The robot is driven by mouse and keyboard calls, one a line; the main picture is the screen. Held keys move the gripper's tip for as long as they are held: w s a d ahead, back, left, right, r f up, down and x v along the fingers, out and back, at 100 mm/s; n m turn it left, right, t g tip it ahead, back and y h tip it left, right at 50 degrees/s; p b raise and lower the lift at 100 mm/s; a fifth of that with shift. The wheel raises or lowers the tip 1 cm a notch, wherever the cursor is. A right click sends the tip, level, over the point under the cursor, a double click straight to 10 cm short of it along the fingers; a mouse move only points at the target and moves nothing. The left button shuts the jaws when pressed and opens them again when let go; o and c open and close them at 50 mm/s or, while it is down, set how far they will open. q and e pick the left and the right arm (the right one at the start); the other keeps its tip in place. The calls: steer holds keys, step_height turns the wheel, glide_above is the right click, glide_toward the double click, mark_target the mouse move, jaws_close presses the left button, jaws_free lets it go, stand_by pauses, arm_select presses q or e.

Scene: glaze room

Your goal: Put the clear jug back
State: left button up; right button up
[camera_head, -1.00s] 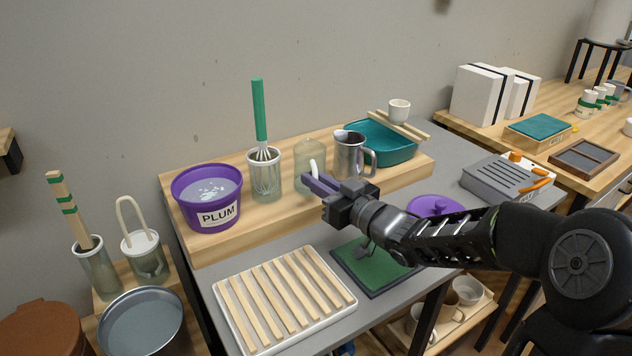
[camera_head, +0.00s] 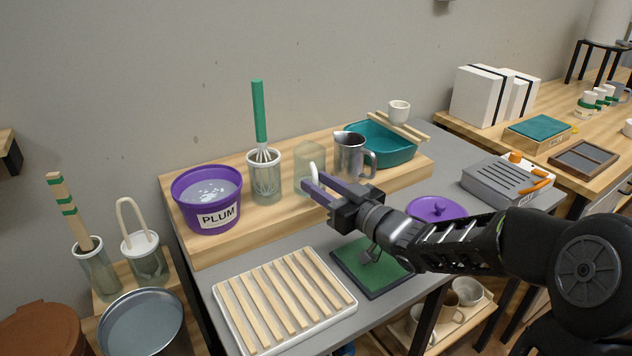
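The clear jug (camera_head: 303,158) is a pale, see-through vessel with a white handle (camera_head: 313,172). It stands upright on the wooden riser (camera_head: 240,222), between the whisk's jar and a metal jug. My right gripper (camera_head: 312,181) is at the jug's front, with its two purple fingers apart around the handle; it looks open. The fingers hide the jug's lower front, and I cannot tell whether they touch the handle. My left gripper is not in view.
A purple PLUM bucket (camera_head: 208,188) and a green-handled whisk (camera_head: 260,112) in a jar stand left of the jug. The metal jug (camera_head: 348,160) and a teal basin (camera_head: 392,148) are close on the right. A slatted rack (camera_head: 222,293) lies in front.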

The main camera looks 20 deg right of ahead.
steer(key=v, duration=1)
steer(key=shift+s+p, duration=0.35)
steer(key=shift+p, duration=0.05)
